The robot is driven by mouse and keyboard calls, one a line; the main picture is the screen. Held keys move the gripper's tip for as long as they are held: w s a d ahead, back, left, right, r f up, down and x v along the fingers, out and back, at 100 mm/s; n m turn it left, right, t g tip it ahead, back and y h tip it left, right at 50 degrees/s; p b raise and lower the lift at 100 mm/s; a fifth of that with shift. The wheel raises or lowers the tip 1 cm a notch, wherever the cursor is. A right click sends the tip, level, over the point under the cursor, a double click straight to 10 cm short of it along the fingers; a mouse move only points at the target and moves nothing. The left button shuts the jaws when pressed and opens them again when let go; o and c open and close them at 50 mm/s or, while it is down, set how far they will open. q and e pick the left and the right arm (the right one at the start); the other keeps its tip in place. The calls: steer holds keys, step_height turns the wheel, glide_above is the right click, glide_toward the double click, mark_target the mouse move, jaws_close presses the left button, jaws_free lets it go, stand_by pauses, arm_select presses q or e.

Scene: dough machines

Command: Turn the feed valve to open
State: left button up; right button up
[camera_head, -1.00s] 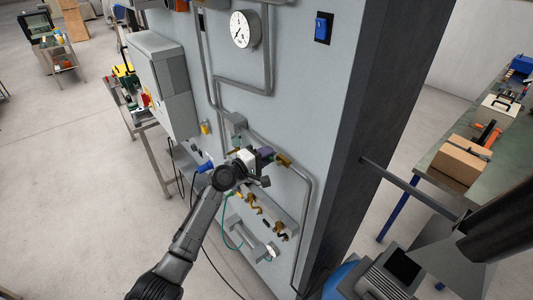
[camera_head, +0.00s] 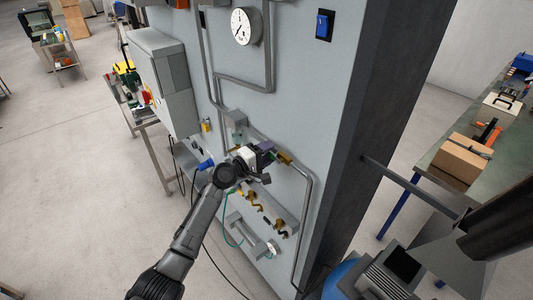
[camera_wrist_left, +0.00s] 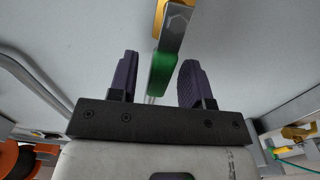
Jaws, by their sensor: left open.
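The feed valve shows in the left wrist view as a green lever handle (camera_wrist_left: 162,75) on a flat metal stem, with a yellow brass-coloured body (camera_wrist_left: 175,15) at the top edge. My left gripper (camera_wrist_left: 159,58) has its two purple fingers apart, one on each side of the green handle. There seems to be a gap on both sides. In the head view my left gripper (camera_head: 265,147) is at the grey panel, beside a brass fitting (camera_head: 284,158) on a pipe. The gripper and wrist hide the green handle there. My right gripper is not in view.
The grey machine panel (camera_head: 300,90) carries pipes, a round gauge (camera_head: 246,26) and a blue switch (camera_head: 322,25). Several brass fittings (camera_head: 252,199) sit below my gripper. A bench with a cardboard box (camera_head: 461,158) stands at the right.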

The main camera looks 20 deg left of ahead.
arm_select(q)
steer(key=b+v, duration=0.2)
steer(key=v, duration=1.1)
steer(key=shift+s+a, duration=0.2)
steer(key=shift+s, duration=0.15)
stand_by(0.4)
